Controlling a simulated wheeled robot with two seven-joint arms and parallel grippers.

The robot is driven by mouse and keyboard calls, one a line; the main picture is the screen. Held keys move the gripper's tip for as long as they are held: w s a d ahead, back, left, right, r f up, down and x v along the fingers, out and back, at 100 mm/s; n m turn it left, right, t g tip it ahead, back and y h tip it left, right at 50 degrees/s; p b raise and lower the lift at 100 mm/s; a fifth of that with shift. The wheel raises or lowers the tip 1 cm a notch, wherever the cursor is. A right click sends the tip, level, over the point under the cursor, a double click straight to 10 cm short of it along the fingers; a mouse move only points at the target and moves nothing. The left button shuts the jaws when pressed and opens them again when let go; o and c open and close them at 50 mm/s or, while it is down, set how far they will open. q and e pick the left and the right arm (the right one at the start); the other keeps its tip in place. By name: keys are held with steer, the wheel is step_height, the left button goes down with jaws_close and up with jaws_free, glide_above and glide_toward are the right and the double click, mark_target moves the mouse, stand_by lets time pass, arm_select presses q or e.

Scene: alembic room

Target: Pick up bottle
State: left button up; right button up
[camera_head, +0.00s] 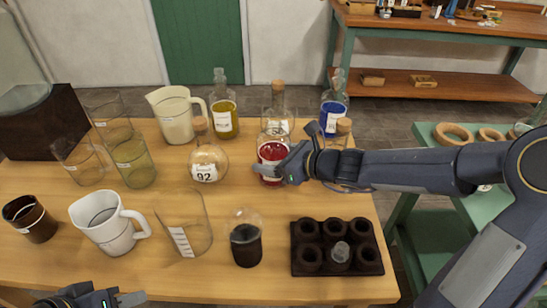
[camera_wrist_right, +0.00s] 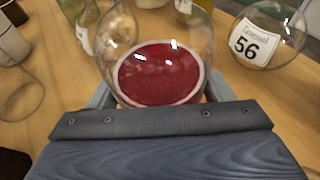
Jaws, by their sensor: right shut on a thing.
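A glass bottle with red liquid and a white label (camera_head: 272,152) stands on the wooden table, behind the middle. My right gripper (camera_head: 290,166) reaches in from the right and is shut on it. In the right wrist view the red liquid (camera_wrist_right: 160,75) shows close in front of the jaw, with the fingers on both sides of the glass. I cannot tell whether the bottle is lifted. My left gripper (camera_head: 95,300) shows only at the bottom left edge, away from the bottle; its jaw state is unclear.
Close by stand a round flask marked 92 (camera_head: 207,164), a yellow bottle (camera_head: 223,112), a blue bottle (camera_head: 334,104) and a corked clear bottle (camera_head: 277,115). A dark rack (camera_head: 308,268), a dark-filled glass (camera_head: 246,246) and a white jug (camera_head: 104,225) stand nearer the front.

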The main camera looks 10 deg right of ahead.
steer(key=shift+r, duration=0.25)
step_height(320, 180, up, 18)
steer(key=p, duration=1.8)
steer(key=shift+f, duration=0.25)
